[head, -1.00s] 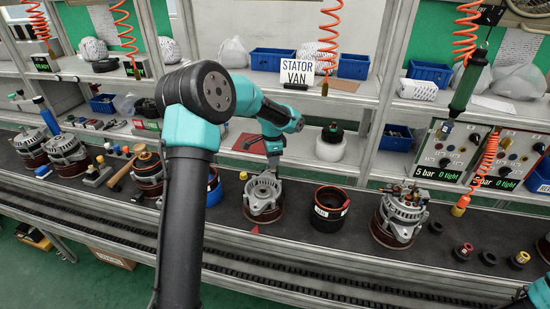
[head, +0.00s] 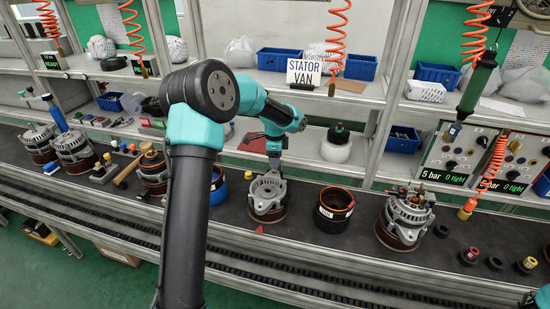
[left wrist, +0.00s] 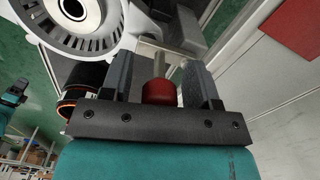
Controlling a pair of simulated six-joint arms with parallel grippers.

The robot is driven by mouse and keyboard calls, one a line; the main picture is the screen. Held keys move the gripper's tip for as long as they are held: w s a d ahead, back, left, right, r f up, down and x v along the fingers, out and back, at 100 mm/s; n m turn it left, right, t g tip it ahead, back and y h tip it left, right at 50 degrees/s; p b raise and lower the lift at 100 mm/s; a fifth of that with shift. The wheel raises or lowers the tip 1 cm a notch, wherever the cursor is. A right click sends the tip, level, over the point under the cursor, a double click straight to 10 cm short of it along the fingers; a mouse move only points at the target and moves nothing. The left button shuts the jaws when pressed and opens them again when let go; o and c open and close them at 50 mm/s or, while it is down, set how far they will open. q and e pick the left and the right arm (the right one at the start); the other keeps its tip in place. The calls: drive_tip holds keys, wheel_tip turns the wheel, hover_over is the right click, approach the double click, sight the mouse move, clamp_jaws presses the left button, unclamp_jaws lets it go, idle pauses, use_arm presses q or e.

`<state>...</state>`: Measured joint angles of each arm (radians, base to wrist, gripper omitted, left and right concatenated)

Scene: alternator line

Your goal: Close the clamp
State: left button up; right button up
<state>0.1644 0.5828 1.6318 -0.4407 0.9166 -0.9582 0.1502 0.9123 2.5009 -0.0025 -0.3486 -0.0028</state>
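In the left wrist view the clamp shows as a red knob (left wrist: 160,91) on a pale metal rod. The knob is between the two fingers of my left gripper (left wrist: 163,85), with a gap visible on each side, so the fingers are open around it. In the head view my left gripper (head: 273,165) points down at the rear edge of a silver alternator housing (head: 267,197) on the bench. The rest of the clamp is hidden by the gripper there. Part of my right arm shows at the lower right corner of the head view; its finger state is unclear.
A black ring with an orange rim (head: 333,207) stands just right of the housing, and another alternator (head: 405,217) is farther right. A wooden-handled hammer (head: 133,165) lies to the left.

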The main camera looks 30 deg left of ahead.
use_arm(q)
drive_tip(key=shift+r, duration=0.15)
wheel_tip(320, 180, up, 17)
idle(0.8)
idle(0.3)
